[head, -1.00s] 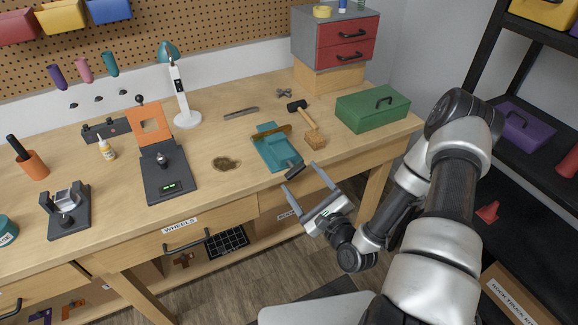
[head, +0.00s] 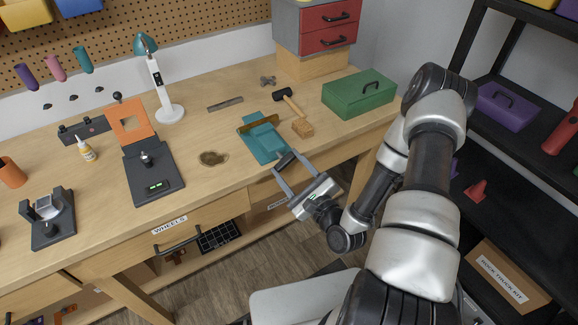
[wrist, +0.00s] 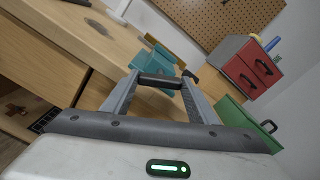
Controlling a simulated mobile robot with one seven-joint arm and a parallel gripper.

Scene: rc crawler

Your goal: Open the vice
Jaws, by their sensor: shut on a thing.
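The teal vice (head: 264,146) sits at the front edge of the workbench in the head view. It also shows in the wrist view (wrist: 150,62), just beyond the fingertips. Its dark cylindrical handle (head: 286,161) sticks out toward me over the bench edge. My gripper (head: 288,164) has its two fingers on either side of the handle. In the wrist view the handle (wrist: 160,81) lies crosswise between the fingertips, and the gripper is shut on it. I cannot tell how wide the gap between the vice's jaws is.
A green toolbox (head: 358,94) stands to the right. The drawer marked WHEELS (head: 168,241) is below the bench at left. A dark shelf (head: 513,182) stands at far right.

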